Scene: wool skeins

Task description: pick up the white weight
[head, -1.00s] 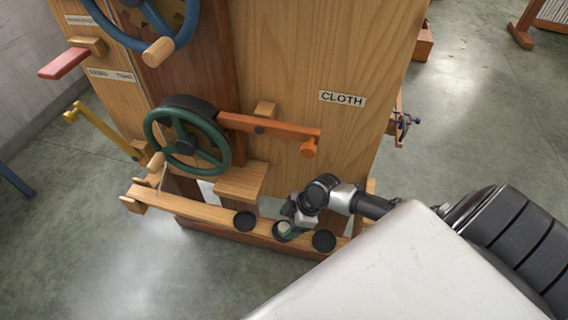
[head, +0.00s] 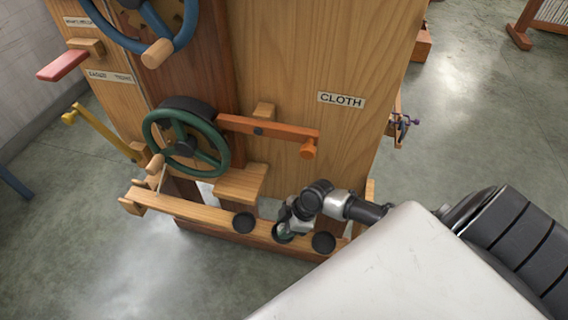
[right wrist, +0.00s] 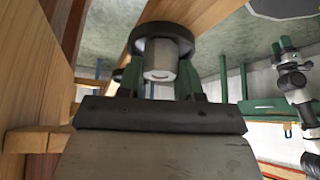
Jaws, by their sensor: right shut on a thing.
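My right gripper (head: 285,228) is down at the low wooden rail on the front of the machine. The right wrist view shows its two green fingers (right wrist: 158,85) on either side of a white cylinder, the white weight (right wrist: 160,62), and shut on it. The weight's far end is against a black disc (right wrist: 164,36); I cannot tell whether the disc is part of it. In the head view the gripper mostly hides the weight. My left gripper (right wrist: 284,46) shows small at the right of the wrist view; its opening is unclear.
The rail (head: 190,208) carries black discs on both sides of the gripper, a left one (head: 244,223) and a right one (head: 323,242). Above are a green handwheel (head: 186,142), an orange lever (head: 268,130) and a wooden block (head: 240,183). Open floor lies left.

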